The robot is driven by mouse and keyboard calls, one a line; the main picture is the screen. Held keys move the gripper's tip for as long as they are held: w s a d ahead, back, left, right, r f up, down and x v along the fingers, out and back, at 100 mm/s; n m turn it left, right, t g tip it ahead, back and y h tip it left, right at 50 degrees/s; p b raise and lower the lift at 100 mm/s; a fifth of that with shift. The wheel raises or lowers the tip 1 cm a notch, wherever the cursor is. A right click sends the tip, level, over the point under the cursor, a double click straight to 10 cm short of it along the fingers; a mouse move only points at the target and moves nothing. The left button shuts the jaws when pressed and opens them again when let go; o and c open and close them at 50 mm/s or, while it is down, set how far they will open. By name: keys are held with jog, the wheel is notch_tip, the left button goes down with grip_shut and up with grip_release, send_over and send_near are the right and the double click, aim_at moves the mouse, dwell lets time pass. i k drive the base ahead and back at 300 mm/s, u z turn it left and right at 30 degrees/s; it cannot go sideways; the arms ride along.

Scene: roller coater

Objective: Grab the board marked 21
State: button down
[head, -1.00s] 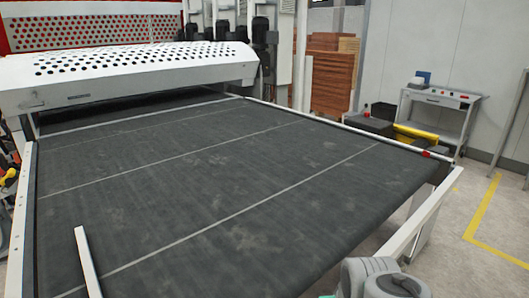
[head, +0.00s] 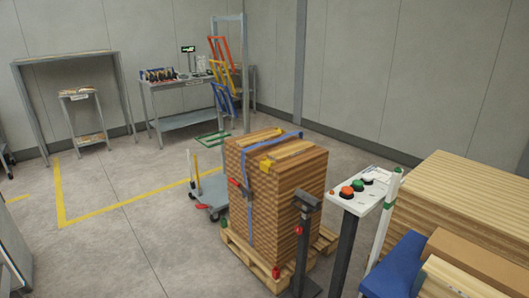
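No board with a readable 21 shows in the head view. A tall strapped stack of brown boards (head: 285,205) stands on a wooden pallet (head: 252,262) near the middle, with a blue strap and yellow corner pieces. Another stack of lighter boards (head: 475,205) fills the right side. Any markings on the boards are too small to read or face away. My gripper is not in view.
A control stand with coloured buttons (head: 362,190) and a dark post (head: 303,240) stand between the stacks. A grey cart (head: 212,192) is behind the strapped stack. A workbench (head: 190,85) and a shelf frame (head: 68,57) line the wall.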

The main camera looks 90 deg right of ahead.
aim_at(250, 141)
jog(key=z, duration=1.15)
jog(key=i, duration=1.1)
jog(key=z, duration=1.75)
jog(key=i, duration=0.75)
jog(key=z, duration=0.7)
